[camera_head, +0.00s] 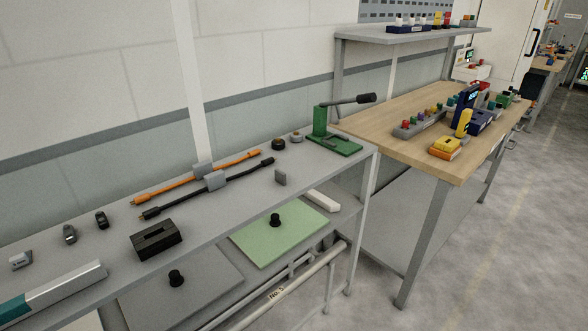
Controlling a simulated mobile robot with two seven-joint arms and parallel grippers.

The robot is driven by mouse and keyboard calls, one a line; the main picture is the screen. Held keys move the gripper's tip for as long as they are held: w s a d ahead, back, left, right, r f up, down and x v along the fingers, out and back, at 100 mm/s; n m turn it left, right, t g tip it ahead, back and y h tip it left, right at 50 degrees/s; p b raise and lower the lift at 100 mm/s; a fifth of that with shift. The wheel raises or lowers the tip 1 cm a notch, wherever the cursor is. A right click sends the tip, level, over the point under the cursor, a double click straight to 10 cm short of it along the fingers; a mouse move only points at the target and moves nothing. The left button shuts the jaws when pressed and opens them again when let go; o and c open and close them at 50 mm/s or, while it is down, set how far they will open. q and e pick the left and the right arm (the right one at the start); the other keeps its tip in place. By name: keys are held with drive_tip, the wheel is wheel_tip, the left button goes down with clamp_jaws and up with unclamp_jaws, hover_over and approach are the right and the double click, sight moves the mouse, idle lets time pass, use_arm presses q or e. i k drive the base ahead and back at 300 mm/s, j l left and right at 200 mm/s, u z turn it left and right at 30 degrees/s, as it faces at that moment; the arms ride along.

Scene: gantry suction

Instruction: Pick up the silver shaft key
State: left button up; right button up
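The head view shows a grey bench (215,215) along the wall with small parts on it. I cannot tell for sure which is the silver shaft key. Candidates are a small upright grey plate (281,177) near the front edge, a small silver-and-dark part (69,234) at the left, and a small light grey block (20,259) at the far left. Neither of my grippers is in view.
A black slotted block (156,239), a silver bar with a teal end (66,287), orange (215,171) and black (240,175) cables and a green lever press (325,135) are on the bench. A wooden-topped bench (395,110) stands right. Grey floor lies in front.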

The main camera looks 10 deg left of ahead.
sight(281, 176)
drive_tip(key=i+l, duration=0.45)
drive_tip(key=i+l+u, duration=0.15)
drive_tip(key=i+l, duration=0.25)
drive_tip(key=l, duration=0.15)
